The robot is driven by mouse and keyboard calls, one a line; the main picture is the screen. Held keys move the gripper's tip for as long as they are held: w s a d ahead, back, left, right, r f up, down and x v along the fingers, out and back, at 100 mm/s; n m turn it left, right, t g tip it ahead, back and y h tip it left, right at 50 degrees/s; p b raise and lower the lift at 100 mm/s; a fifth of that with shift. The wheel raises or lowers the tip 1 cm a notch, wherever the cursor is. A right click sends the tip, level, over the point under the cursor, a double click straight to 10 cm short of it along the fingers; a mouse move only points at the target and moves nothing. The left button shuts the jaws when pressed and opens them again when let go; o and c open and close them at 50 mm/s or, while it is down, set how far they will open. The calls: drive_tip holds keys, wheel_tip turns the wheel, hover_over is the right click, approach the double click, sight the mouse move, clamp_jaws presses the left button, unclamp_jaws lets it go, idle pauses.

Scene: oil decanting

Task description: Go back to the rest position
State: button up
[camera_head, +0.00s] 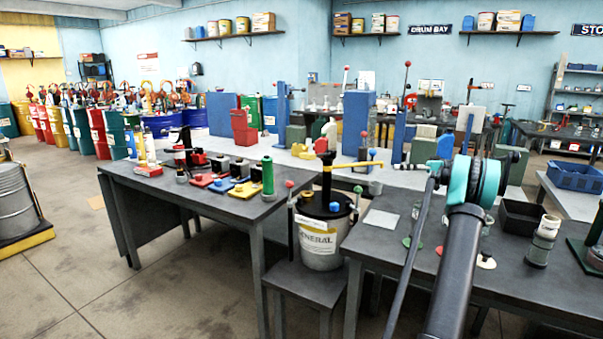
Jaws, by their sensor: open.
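My arm rises from the bottom edge to a teal and black wrist joint above the right table. A small dark part, which looks like my gripper (410,166), points left from the wrist. It is small and partly hidden; it appears empty, just right of the yellow pump arm (350,164). A gap shows between them in the picture, but I cannot tell the depth. The pump stands on a white pail labelled GENERAL (320,242), which rests on a low dark stand (300,280) between two tables.
The left table (225,205) holds coloured trays and a green bottle (267,176). The right table (385,240) holds a black bin (521,216) and a grey canister (541,245). A blue crate (575,178) sits behind.

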drive_tip(key=s+a+f+m+g+h, duration=0.1)
drive_tip(key=s+a+f+m+h, duration=0.25)
drive_tip(key=s+a, duration=0.6)
drive_tip(key=s+a+f+m+g+h, duration=0.1)
drive_tip(key=s+a+f+m+h, duration=0.25)
drive_tip(key=s+a, duration=0.6)
drive_tip(key=s+f+m+h, duration=0.1)
drive_tip(key=s+f+h, duration=0.2)
drive_tip(key=s, duration=0.7)
drive_tip(key=s+a+f+m+h, duration=0.1)
drive_tip(key=s+f+h, duration=0.2)
drive_tip(key=s+f, duration=0.5)
drive_tip(key=s+f+m+t+h, duration=0.1)
drive_tip(key=s+f, duration=0.5)
drive_tip(key=s, duration=0.7)
drive_tip(key=shift+s+a+m+h, duration=0.15)
drive_tip(key=shift+a+m+h, duration=0.25)
drive_tip(key=shift+h, duration=0.6)
